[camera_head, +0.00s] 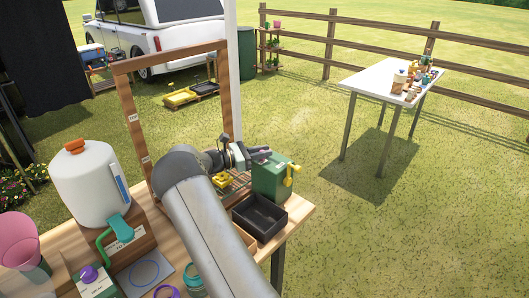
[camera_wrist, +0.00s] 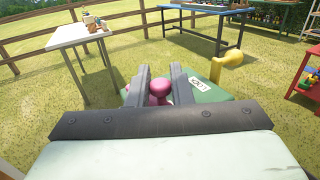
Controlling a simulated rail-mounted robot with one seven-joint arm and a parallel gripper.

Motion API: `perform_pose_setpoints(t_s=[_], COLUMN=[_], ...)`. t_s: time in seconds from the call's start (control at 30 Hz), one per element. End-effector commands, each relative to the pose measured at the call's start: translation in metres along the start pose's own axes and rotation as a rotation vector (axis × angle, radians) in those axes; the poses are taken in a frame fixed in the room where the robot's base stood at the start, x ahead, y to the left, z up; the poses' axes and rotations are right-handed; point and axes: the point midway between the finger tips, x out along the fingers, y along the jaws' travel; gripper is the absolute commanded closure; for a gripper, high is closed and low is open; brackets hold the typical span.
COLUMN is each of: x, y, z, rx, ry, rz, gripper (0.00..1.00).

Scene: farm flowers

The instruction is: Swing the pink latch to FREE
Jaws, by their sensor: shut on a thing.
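The pink latch (camera_wrist: 158,90) shows in the wrist view as a rounded pink knob on top of a green box (camera_wrist: 212,92). My gripper (camera_wrist: 160,76) has its dark fingers on either side of the knob and is shut on it. A small white label (camera_wrist: 199,83) lies on the box top to the right of the knob; its lettering is too small to read surely. In the head view my gripper (camera_head: 262,157) reaches over the top of the green box (camera_head: 270,180). The latch is hidden there by the fingers.
A yellow handle (camera_head: 291,174) sticks out from the box's right side. A black tray (camera_head: 258,216) stands in front of the box on the wooden bench (camera_head: 303,212). A wooden frame (camera_head: 129,116) rises behind my arm. A white table (camera_head: 371,82) stands apart on the grass.

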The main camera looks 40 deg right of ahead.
Motion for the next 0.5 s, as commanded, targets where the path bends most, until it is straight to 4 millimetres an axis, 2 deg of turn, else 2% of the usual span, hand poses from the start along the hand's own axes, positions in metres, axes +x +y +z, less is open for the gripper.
perform_pose_setpoints(t_s=[0.3,0.5], x=[-0.007,-0.009], y=[0.012,0.014], z=[0.001,0.001], rx=[0.004,0.002], ry=[-0.004,-0.001], rz=[-0.247,-0.316], gripper=[1.0,1.0])
